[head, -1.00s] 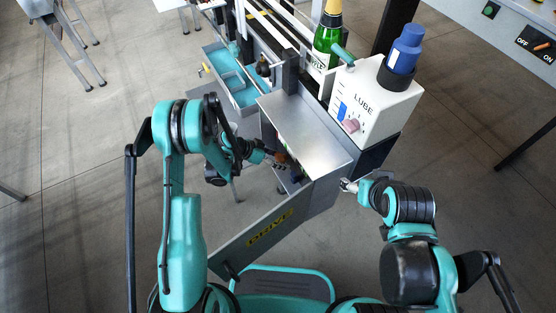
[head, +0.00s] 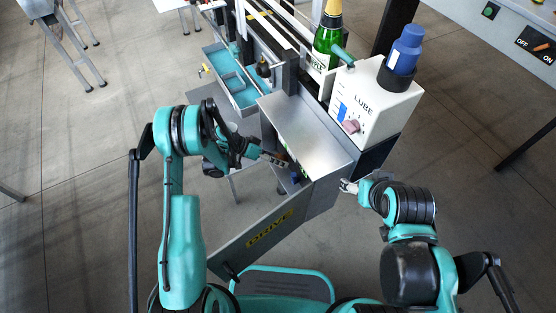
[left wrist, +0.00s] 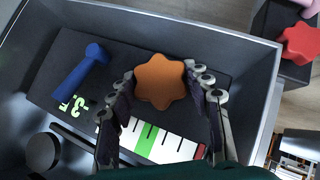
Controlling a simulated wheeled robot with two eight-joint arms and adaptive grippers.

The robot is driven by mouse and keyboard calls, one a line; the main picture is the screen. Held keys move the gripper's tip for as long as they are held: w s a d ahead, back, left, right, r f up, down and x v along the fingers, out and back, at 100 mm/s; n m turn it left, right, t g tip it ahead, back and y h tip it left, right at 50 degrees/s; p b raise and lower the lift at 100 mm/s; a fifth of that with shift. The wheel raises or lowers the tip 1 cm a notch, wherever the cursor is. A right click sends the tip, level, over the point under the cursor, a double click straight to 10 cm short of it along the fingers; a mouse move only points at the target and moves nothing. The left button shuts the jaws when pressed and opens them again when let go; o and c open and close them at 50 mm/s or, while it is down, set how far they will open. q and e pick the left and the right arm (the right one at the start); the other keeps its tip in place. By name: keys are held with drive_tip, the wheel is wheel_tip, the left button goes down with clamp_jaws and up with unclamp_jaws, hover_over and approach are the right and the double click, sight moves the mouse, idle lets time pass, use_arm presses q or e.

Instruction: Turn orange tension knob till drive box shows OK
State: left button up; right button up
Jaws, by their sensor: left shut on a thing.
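The orange tension knob (left wrist: 160,82), star-shaped, sits inside the open drive box (head: 308,128). My left gripper (left wrist: 163,88) is shut on the knob, one finger on each side; it also shows at the box opening in the head view (head: 284,163). Near the knob, a display (left wrist: 72,104) shows green characters, turned sideways and too small to read surely. A white scale (left wrist: 160,141) with a green band and a red end lies below the knob, partly behind the fingers. My right gripper (head: 348,186) is beside the box, clear of the knob; its jaws are too small to judge.
A blue lever (left wrist: 82,74) is beside the display. A red star knob (left wrist: 300,42) is outside the box wall. The DRIVE door (head: 265,232) hangs open toward me. The LUBE unit (head: 375,100) and a green bottle (head: 327,45) stand behind the box.

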use_arm(q)
drive_tip(key=shift+w+f+n+g+h, duration=0.1)
drive_tip(key=shift+n+g+h, duration=0.7)
drive_tip(key=shift+g+h, duration=0.15)
drive_tip(key=o, duration=1.2)
drive_tip(key=shift+a, duration=0.1)
drive_tip(key=v, duration=1.2)
drive_tip(key=shift+f, duration=0.1)
